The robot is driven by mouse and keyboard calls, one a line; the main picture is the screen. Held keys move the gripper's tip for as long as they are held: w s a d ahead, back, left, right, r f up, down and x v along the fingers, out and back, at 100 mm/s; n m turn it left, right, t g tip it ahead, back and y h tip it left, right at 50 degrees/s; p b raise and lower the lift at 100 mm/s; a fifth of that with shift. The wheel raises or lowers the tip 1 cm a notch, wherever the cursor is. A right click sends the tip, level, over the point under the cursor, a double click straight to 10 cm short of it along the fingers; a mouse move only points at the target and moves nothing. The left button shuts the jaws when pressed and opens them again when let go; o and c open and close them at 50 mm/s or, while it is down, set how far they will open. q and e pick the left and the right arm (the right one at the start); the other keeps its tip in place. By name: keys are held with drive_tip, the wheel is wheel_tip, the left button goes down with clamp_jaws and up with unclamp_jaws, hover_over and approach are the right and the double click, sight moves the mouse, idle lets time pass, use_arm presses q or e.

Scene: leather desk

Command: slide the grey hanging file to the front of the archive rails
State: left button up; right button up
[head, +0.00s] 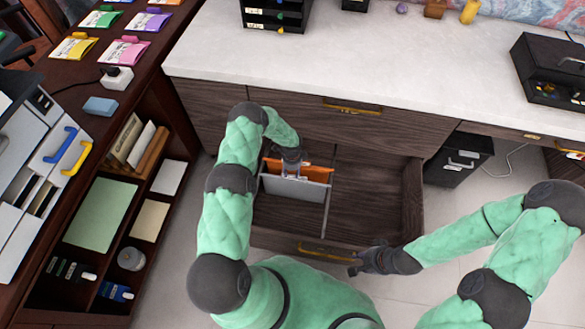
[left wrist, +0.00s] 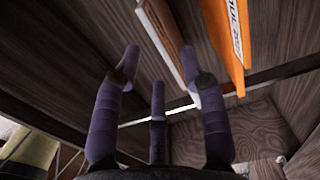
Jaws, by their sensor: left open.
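The grey hanging file (head: 293,188) hangs in the open drawer, in front of the orange files (head: 314,173). My left gripper (head: 291,168) reaches down from above to the top of the files. In the left wrist view its purple fingers (left wrist: 163,85) are spread open.
The archive rails (head: 327,212) edge the left part of the drawer (head: 368,205); its right part is empty. A dark shelf unit (head: 65,285) stands close on the left. The pale counter (head: 380,75) lies behind and above the drawer. A black box (head: 458,158) stands at the right.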

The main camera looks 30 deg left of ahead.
sight(292, 180)
use_arm(q)
wheel_tip(292, 180, down, 6)
drive_tip(key=shift+r+b, duration=0.1)
drive_tip(key=shift+b, duration=0.9)
clamp_jaws()
drive_tip(key=shift+s, duration=0.15)
